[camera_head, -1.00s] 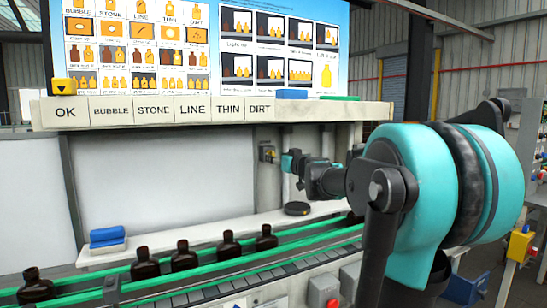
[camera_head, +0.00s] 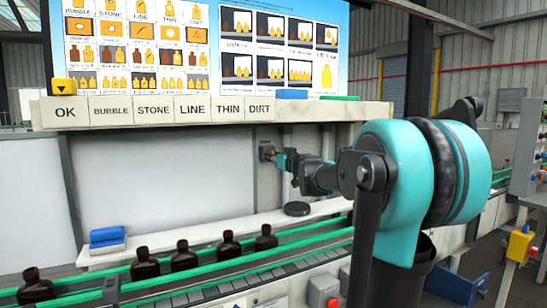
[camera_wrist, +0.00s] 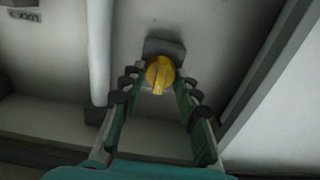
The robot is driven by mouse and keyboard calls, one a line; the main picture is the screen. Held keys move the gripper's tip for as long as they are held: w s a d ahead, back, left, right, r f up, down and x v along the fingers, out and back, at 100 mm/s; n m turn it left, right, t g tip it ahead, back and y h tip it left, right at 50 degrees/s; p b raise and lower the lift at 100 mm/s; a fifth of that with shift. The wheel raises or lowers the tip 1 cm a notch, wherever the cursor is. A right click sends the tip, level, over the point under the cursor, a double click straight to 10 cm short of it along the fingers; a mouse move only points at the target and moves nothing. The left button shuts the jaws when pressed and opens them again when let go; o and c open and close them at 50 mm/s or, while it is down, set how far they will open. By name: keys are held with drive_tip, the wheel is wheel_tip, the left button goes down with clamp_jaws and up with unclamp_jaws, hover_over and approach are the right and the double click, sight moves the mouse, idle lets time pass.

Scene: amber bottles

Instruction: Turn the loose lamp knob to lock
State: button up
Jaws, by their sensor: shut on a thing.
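The lamp knob (camera_wrist: 158,75) is a round yellow knob with a raised bar, mounted on a dark grey box (camera_wrist: 164,48) on the wall panel. In the wrist view it sits between the fingertips of my gripper (camera_wrist: 159,84), one finger on each side. In the head view my gripper (camera_head: 279,158) is up against the same wall box (camera_head: 266,150), below the label shelf. The gripper is shut on the knob. The knob's own markings are too small to read.
Below is a white ledge with a round black object (camera_head: 297,209) and blue sponges (camera_head: 107,237). A green-railed conveyor (camera_head: 205,258) carries several dark bottles. In the wrist view a white pipe (camera_wrist: 99,55) runs left of the box. The label shelf (camera_head: 330,112) overhangs above.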

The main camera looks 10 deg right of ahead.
drive_tip(key=shift+m, duration=0.4)
drive_tip(key=shift+c, duration=0.5)
drive_tip(key=m, duration=1.7)
drive_tip(key=shift+d+f, duration=0.1)
drive_tip(key=shift+d, duration=0.05)
drive_tip(key=o, duration=1.2)
drive_tip(key=shift+c, duration=0.2)
